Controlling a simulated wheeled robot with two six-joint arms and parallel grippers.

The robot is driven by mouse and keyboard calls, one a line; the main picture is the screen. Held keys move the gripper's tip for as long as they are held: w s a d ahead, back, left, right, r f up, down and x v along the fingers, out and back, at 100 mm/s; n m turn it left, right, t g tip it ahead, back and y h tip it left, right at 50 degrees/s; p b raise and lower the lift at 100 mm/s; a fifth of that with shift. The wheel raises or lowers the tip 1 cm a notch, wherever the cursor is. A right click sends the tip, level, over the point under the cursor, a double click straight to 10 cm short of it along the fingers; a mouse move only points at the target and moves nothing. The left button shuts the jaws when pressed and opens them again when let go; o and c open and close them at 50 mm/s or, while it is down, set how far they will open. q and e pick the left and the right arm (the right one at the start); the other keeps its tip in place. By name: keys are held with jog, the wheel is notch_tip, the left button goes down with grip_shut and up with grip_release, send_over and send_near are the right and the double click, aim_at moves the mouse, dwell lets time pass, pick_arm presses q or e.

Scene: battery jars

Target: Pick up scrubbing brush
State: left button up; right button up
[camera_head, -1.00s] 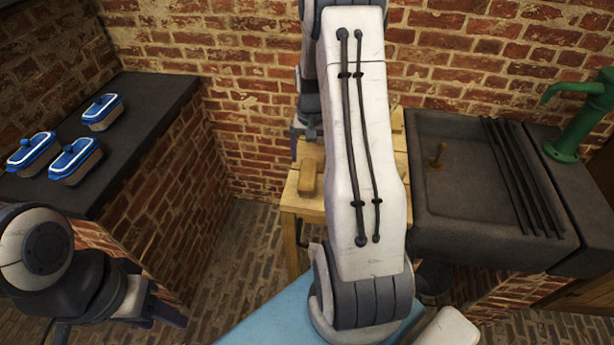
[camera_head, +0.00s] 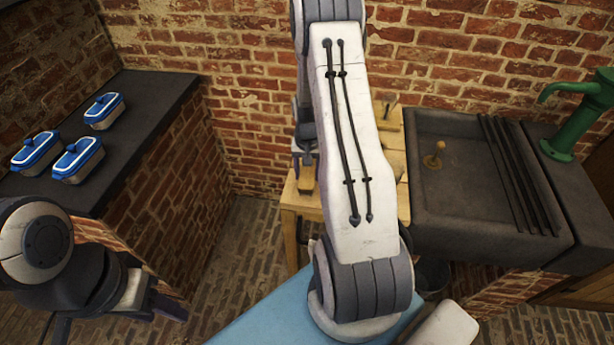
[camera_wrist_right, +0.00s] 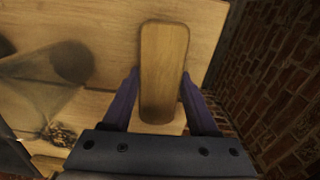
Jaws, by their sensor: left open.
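The scrubbing brush appears as a wooden block with a rounded end (camera_wrist_right: 165,70) in the right wrist view, on the wooden stand; its bristles are hidden. My right gripper (camera_wrist_right: 160,75) has one purple finger on each side of the block, close to its sides. I cannot tell whether they touch it. In the head view my right gripper (camera_head: 303,152) is just above the block (camera_head: 306,183), beside my forearm, which hides much of the stand. My left gripper (camera_head: 168,306) is open and low at the left, away from the brush; its fingers show only partly.
The wooden stand (camera_head: 308,202) is between the stone sink (camera_head: 465,215) and the dark counter (camera_head: 150,105). Several blue-lidded dishes (camera_head: 78,158) sit on the counter. A green pump (camera_head: 575,120) stands at the right. A small bristly thing (camera_wrist_right: 58,134) lies left of the block.

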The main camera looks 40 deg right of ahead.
aim_at(308, 172)
grip_shut()
jog(key=shift+r+b, duration=0.75)
jog(key=shift+r, duration=4.25)
